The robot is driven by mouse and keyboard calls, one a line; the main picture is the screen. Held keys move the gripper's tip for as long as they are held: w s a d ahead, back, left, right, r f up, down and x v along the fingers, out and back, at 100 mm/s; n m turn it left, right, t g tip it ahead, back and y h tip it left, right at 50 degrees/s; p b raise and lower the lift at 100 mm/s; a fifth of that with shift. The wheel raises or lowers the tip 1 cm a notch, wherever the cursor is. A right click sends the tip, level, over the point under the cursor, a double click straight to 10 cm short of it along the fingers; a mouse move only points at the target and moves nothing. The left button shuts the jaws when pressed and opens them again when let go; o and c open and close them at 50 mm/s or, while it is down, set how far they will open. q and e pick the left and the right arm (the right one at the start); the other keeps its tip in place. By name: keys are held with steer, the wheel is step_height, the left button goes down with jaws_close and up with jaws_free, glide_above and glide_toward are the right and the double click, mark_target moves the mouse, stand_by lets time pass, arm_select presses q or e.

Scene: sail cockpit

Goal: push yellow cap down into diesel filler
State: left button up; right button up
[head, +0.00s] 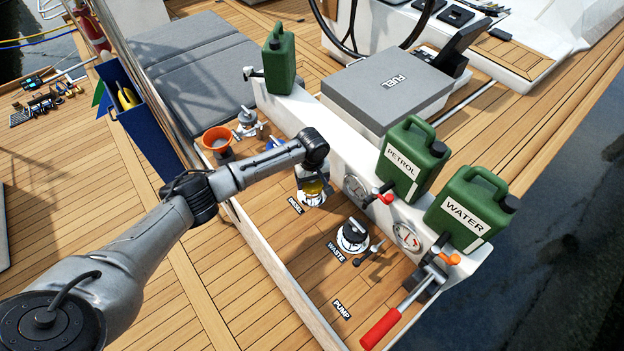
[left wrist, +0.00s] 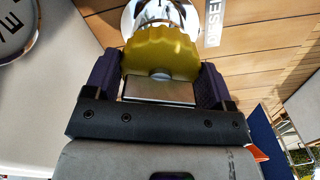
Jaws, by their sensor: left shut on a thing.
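The yellow cap (left wrist: 160,50) is a round, ribbed knob between the two dark fingers of my left gripper (left wrist: 158,76) in the left wrist view. In the head view, the left gripper (head: 313,180) points down over the chrome diesel filler (head: 312,201), with a bit of yellow cap (head: 314,188) showing. The gripper is shut on the cap. The chrome filler (left wrist: 160,12) shows just beyond the cap in the left wrist view. Whether the cap is seated or slightly above the filler cannot be told. My right gripper is in neither view.
The waste fitting (head: 352,236) stands right of the filler. An orange funnel (head: 217,138) and a small valve (head: 247,122) stand left.

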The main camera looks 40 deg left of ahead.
arm_select(q)
steer(key=shift+f, duration=0.6)
steer(key=o, duration=0.7)
steer(key=shift+o, duration=0.2)
step_height(320, 180, up, 3)
steer(key=p, duration=0.3)
steer(key=shift+f, duration=0.1)
step_height(320, 180, up, 5)
steer(key=p, duration=0.5)
steer(key=shift+f+p, duration=0.15)
steer(key=shift+p, duration=0.25)
step_height(320, 180, up, 4)
steer(key=p, duration=0.4)
steer(key=shift+f, duration=0.2)
